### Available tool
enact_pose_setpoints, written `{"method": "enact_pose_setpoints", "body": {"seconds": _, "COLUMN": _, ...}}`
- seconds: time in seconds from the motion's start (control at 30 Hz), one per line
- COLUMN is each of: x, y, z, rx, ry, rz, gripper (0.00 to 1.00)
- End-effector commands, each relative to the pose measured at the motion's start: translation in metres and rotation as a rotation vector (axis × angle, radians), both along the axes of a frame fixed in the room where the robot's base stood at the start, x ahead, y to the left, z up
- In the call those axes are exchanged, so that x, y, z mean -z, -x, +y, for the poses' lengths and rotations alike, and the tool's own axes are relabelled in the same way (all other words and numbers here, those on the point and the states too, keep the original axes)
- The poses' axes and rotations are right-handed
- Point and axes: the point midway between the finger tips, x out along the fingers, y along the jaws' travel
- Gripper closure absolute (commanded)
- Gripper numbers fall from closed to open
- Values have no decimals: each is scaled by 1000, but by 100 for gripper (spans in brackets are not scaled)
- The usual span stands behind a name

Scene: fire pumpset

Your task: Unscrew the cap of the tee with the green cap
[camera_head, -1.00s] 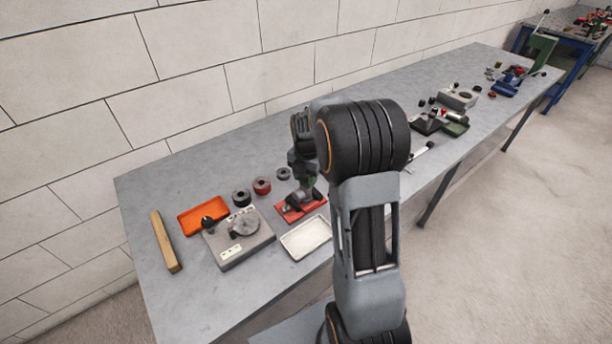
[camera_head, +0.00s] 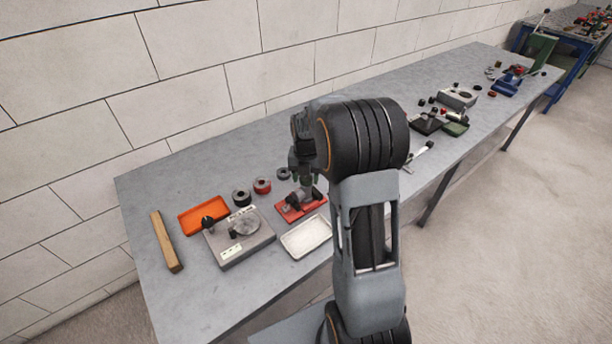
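The tee (camera_head: 303,194) is a small grey and dark fitting on a red base plate (camera_head: 289,215) near the middle of the grey bench. A small patch of green (camera_head: 307,181), which looks like the green cap, shows at its top, just at my fingertips. My gripper (camera_head: 303,176) points down right above the tee. The fingers are dark and small here, so I cannot tell whether they are open or shut on the cap, or whether the cap and tee are apart. My arm hides what lies to the right of the tee.
A white tray (camera_head: 306,237) lies in front of the red plate. To the left are a grey block with a round disc (camera_head: 240,240), an orange tray (camera_head: 203,215), a wooden bar (camera_head: 166,242) and several rings (camera_head: 262,186). More fittings (camera_head: 440,120) stand farther along the bench.

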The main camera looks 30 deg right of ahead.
Motion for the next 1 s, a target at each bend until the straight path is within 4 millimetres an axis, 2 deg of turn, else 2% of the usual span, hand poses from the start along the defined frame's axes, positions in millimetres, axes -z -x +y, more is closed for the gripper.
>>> {"method": "enact_pose_setpoints", "body": {"seconds": 0.33, "x": 0, "y": 0, "z": 0, "rx": 48, "ry": 0, "rz": 0, "gripper": 42}}
{"method": "enact_pose_setpoints", "body": {"seconds": 0.53, "x": 0, "y": 0, "z": 0, "rx": 283, "ry": 0, "rz": 0, "gripper": 42}}
{"method": "enact_pose_setpoints", "body": {"seconds": 0.77, "x": 0, "y": 0, "z": 0, "rx": 451, "ry": 0, "rz": 0, "gripper": 42}}
{"method": "enact_pose_setpoints", "body": {"seconds": 1.0, "x": 0, "y": 0, "z": 0, "rx": 722, "ry": 0, "rz": 0, "gripper": 42}}
